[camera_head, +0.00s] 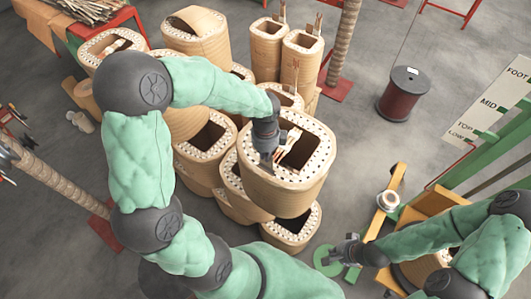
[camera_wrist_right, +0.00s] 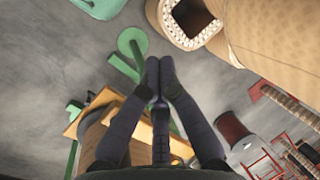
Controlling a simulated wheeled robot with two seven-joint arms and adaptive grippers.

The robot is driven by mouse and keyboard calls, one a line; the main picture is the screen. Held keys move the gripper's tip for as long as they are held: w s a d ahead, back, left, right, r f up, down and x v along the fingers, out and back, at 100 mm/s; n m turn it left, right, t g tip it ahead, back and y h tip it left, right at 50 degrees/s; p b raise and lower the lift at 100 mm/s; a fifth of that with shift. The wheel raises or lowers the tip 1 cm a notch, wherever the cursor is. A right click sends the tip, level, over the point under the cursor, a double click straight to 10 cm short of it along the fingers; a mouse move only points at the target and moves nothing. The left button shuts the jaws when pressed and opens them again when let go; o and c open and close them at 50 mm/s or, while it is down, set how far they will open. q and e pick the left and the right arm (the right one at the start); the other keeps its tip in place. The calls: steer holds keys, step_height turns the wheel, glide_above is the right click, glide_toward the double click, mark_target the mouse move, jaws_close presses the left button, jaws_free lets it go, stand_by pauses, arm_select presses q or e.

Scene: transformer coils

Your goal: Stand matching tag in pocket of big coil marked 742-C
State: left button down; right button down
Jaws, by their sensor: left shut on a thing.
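The big coil (camera_head: 292,194) in the middle of the head view is a tan wrapped block with a pale, dotted top rim and a dark central opening. No marking on it is readable, so I cannot tell whether it is 742-C. My left gripper (camera_head: 268,156) points down at the left side of that opening. It is shut on a tag that its fingers mostly hide. Pale thin pieces (camera_head: 290,143) show in the opening just right of the gripper; I cannot tell if one is the held tag. My right gripper (camera_wrist_right: 160,66) is shut and empty, low at the right in the head view (camera_head: 347,250).
Several other coils crowd around the big one; two tall coils (camera_head: 268,50) (camera_head: 300,60) behind have upright pieces. A dark red spool (camera_head: 403,95) stands at the right. A green disc (camera_head: 327,260) lies by my right gripper. Grey floor is free between coils and spool.

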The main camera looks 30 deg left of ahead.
arm_select(q)
steer(key=shift+f+b, duration=1.75)
steer(key=shift+f, duration=0.9)
steer(key=c, duration=1.3)
jaws_free()
step_height(320, 180, up, 12)
